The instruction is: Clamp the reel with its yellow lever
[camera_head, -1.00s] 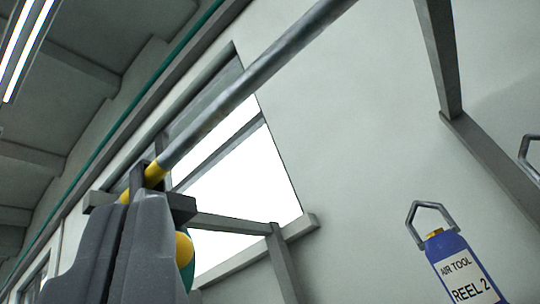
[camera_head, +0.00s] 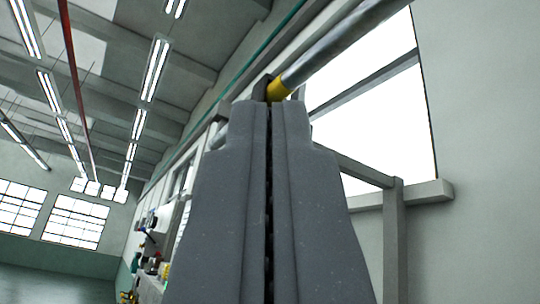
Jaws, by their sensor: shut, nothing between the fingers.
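My gripper (camera_head: 268,112) fills the lower middle of the view, its two grey fingers shut against each other with only a thin dark seam between them. A grey metal bar (camera_head: 335,45) slants from the upper right down to just behind the fingertips. It ends in a yellow section (camera_head: 277,91), partly hidden by the fingertips. I cannot tell whether this yellow part belongs to the lever, or whether the fingertips touch it. No reel can be made out; my fingers cover much of the middle.
A pale wall (camera_head: 480,110) with a bright window (camera_head: 385,130) and a grey post (camera_head: 394,240) stands on the right. Small equipment (camera_head: 150,245) lines the wall at the lower left. The hall on the left is open under ceiling lamps (camera_head: 155,68).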

